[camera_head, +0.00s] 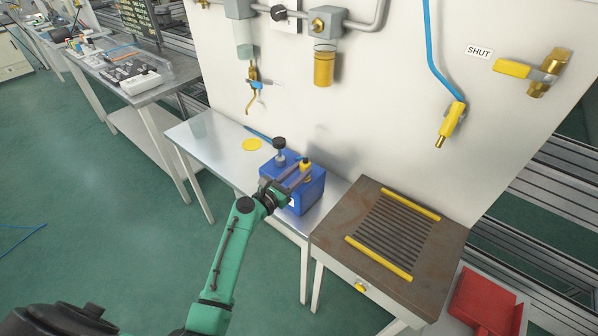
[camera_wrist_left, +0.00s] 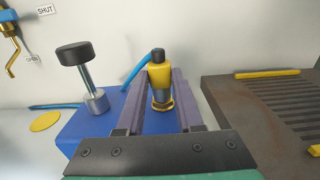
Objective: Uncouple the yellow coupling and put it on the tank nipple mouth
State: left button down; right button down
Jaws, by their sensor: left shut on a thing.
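The yellow coupling (camera_wrist_left: 159,76) has a dark top and a grey lower sleeve. It stands upright above a brass ring (camera_wrist_left: 162,104) at the blue box-shaped tank (camera_head: 312,192). Whether it is seated on the nipple or just above it cannot be told. My left gripper (camera_head: 300,174) reaches over the tank and is shut on the coupling, with one finger along each side. In the left wrist view the coupling shows between the long grey fingers. A blue hose (camera_wrist_left: 136,68) shows behind it. The nipple mouth is not clearly visible. My right gripper is not in view.
A black knob on a metal stem (camera_head: 279,147) rises from the tank left of the gripper. A yellow disc (camera_head: 252,144) lies on the metal bench (camera_head: 210,140). A slatted welding table (camera_head: 335,232) stands right. A yellow-ended blue hose (camera_head: 451,124) hangs on the wall.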

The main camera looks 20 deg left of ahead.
pick_arm(q)
jog(key=shift+c, duration=2.4)
grip_release()
jog(key=shift+s, duration=0.1)
jog(key=shift+s+a+f, duration=0.1)
jog(key=shift+s+a, duration=0.1)
jog(key=shift+s, duration=0.15)
jog(key=b+v, duration=0.2)
jog(key=v, duration=1.1)
jog(key=shift+s+b, duration=0.35)
jog(key=shift+b, duration=0.05)
